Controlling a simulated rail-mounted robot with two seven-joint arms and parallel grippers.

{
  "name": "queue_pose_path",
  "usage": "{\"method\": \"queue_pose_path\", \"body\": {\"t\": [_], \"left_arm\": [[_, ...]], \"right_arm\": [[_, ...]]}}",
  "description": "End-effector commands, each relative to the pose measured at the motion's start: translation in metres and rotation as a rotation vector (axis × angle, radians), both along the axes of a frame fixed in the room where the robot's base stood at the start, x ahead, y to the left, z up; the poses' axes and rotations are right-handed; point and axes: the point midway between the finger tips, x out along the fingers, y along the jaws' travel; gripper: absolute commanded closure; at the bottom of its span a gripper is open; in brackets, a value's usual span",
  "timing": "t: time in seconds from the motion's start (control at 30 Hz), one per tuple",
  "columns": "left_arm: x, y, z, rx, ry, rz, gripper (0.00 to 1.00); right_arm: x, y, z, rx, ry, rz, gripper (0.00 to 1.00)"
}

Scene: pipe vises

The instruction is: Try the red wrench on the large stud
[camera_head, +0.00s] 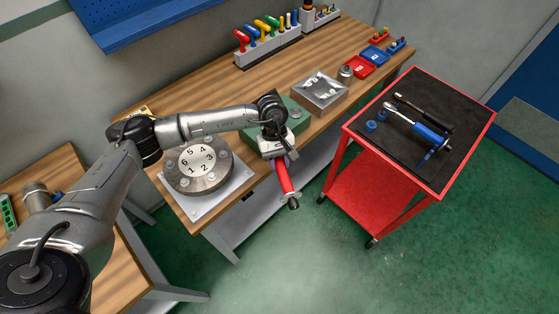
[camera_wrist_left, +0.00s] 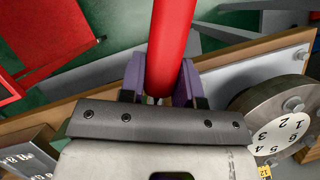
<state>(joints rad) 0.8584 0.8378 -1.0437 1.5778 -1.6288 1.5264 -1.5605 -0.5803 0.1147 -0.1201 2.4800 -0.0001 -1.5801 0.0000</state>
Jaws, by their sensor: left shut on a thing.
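The red wrench (camera_head: 284,178) is held in my left gripper (camera_head: 279,156) and hangs down past the bench's front edge, with a dark metal end at the bottom. In the left wrist view, its red handle (camera_wrist_left: 173,40) is between the purple fingers (camera_wrist_left: 165,85), which are shut on it. A round steel flange (camera_head: 184,181) with a white dial numbered 1 to 6 and several studs around its rim sits left of the gripper. A green block (camera_head: 300,126) is behind the gripper, partly hidden by it. I cannot tell which stud is the large one. My right gripper is out of view.
A steel box (camera_head: 319,92) stands farther right on the wooden bench, with red (camera_head: 360,66) and blue (camera_head: 374,55) trays beyond. A tool rack (camera_head: 270,40) is at the back. A red cart (camera_head: 467,128) with a blue-handled tool (camera_head: 430,133) is at the right.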

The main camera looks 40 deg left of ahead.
Motion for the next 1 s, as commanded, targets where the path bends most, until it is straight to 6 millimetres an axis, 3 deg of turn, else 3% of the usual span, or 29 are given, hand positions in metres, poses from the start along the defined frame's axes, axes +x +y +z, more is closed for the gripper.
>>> {"method": "queue_pose_path", "body": {"t": [1.0], "left_arm": [[-0.011,0.008,-0.003,0.000,0.005,-0.086,1.00]], "right_arm": [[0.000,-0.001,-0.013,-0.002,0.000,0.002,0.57]]}}
